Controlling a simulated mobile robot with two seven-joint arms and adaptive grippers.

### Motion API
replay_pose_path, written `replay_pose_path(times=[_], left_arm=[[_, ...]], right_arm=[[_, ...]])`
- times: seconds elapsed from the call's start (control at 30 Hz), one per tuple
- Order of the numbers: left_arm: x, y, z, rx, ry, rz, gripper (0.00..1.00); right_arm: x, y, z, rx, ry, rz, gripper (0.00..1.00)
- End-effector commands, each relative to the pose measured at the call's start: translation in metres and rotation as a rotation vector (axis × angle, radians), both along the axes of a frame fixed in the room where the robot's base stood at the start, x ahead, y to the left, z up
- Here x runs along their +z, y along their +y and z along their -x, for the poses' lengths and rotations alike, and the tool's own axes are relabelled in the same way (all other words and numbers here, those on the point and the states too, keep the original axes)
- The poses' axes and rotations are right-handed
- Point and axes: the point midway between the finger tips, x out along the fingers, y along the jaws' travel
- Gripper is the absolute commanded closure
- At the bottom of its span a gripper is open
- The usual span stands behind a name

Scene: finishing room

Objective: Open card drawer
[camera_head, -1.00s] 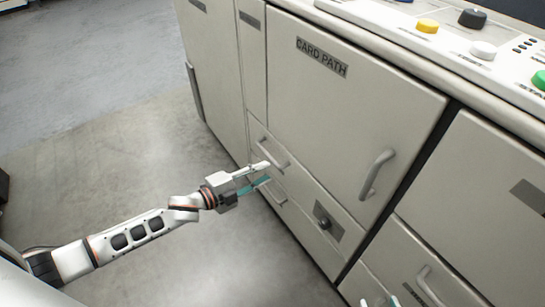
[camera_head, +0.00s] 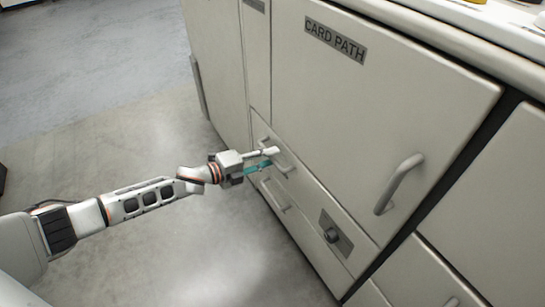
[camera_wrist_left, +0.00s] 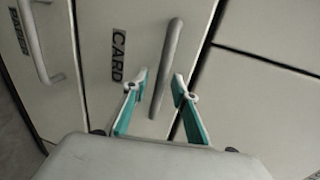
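The card drawer (camera_wrist_left: 128,95) is a pale cream front with a dark label reading CARD and a grey bar handle (camera_wrist_left: 170,55). In the head view it is the upper of two stacked drawers, its handle (camera_head: 286,168) partly hidden by my left gripper (camera_head: 270,157). In the left wrist view my left gripper (camera_wrist_left: 160,77) is open, with white and teal fingers on either side of the handle's lower part. The fingers look apart from the bar; contact cannot be told. The drawer front looks flush with the cabinet. My right gripper is out of view.
Below is another drawer with its own handle (camera_head: 276,196). Beside the drawers is a plate with a dark knob (camera_head: 331,235). Above is the CARD PATH door (camera_head: 370,110) with a curved handle (camera_head: 398,184). The grey floor (camera_head: 100,150) in front is clear.

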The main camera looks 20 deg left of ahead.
Motion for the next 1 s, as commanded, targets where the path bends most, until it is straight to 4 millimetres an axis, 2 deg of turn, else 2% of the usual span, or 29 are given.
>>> replay_pose_path(times=[0.4, 0.43, 0.53, 0.83, 1.0], left_arm=[[-0.001, -0.006, -0.008, 0.000, 0.000, 0.000, 0.73], [-0.001, -0.006, -0.008, 0.000, 0.000, 0.000, 0.75], [-0.001, -0.006, -0.008, 0.000, 0.000, 0.000, 1.00], [-0.001, -0.004, -0.005, 0.001, 0.000, 0.000, 1.00], [0.001, 0.009, 0.010, 0.001, -0.001, -0.003, 1.00]], right_arm=[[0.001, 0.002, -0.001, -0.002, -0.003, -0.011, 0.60], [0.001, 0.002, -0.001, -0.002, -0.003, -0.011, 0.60], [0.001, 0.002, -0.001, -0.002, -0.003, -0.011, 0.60], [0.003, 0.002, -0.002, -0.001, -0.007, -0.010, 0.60], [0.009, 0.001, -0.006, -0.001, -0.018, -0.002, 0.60]])
